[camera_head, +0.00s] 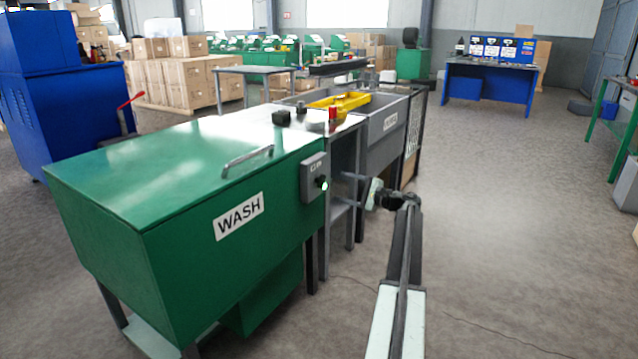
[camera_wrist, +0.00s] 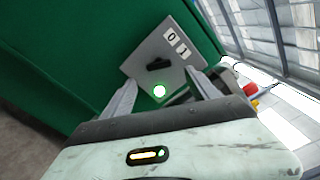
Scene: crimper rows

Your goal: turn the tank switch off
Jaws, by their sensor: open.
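The green tank (camera_head: 120,190) marked WASH stands at the left of the head view. Its switch box (camera_head: 313,170) is grey and fixed to the tank's right end. In the wrist view the switch box (camera_wrist: 165,50) carries a black knob (camera_wrist: 158,64), labels 0 and 1, and a lit green lamp (camera_wrist: 159,91). I cannot tell which label the knob points to. My gripper (camera_wrist: 160,84) is open and empty, its fingers on either side of the lamp, with the knob just beyond. In the head view my gripper (camera_head: 372,194) is right of the box, apart from it.
A tank handle (camera_head: 247,158) sticks up from the lid. A grey sink (camera_head: 385,122) with a yellow basket (camera_head: 340,101) and a red object (camera_head: 333,113) on the bench stand behind. The floor (camera_head: 500,240) on the right is clear.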

